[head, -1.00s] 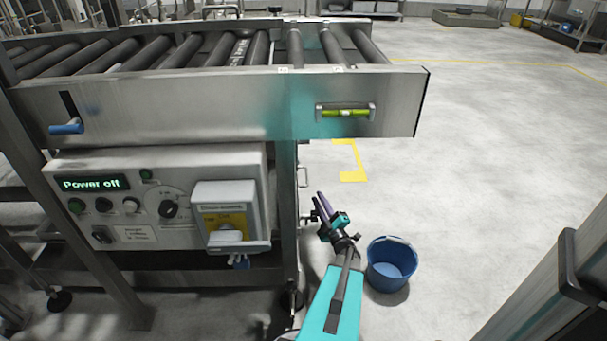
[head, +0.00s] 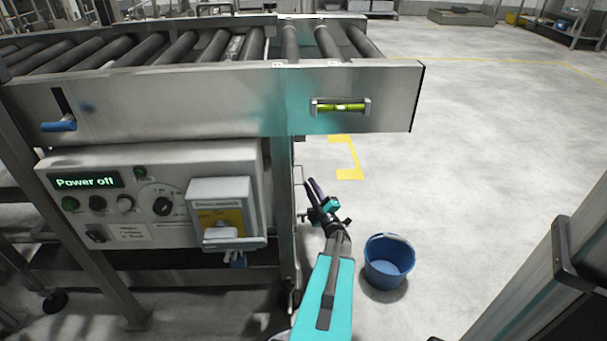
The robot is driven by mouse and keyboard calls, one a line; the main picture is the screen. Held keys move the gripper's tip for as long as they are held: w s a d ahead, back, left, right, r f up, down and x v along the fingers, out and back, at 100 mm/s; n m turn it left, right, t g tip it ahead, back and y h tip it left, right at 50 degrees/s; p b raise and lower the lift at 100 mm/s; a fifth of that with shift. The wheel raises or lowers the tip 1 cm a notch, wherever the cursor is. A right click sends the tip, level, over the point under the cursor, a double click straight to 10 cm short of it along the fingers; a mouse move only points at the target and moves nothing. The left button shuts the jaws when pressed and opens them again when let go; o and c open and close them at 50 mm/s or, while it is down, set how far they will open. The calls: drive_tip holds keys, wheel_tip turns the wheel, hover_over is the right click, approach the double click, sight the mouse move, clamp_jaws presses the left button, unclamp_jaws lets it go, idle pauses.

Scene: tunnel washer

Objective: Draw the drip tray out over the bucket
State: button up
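The blue bucket (head: 389,262) stands upright on the floor to the right of the steel frame's leg. It looks empty. I cannot clearly make out the drip tray; a thin metal loop (head: 299,174) shows beside the frame's leg, and I cannot tell whether it belongs to a tray. My gripper (head: 313,192) is low beside that leg, close to the loop in the picture, up and left of the bucket. Its fingers are small and seen from behind, so their opening and any contact are unclear.
A roller conveyor (head: 220,100) runs across the upper left, with a spirit level (head: 340,106) on its side rail. A control box (head: 150,190) below it reads "Power off". A blue-handled lever (head: 58,125) is at the left. The floor to the right is mostly clear.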

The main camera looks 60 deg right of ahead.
sight(303, 171)
drive_tip(key=b+x, duration=0.1)
drive_tip(key=x, duration=0.7)
drive_tip(key=shift+w+d, duration=0.1)
clamp_jaws()
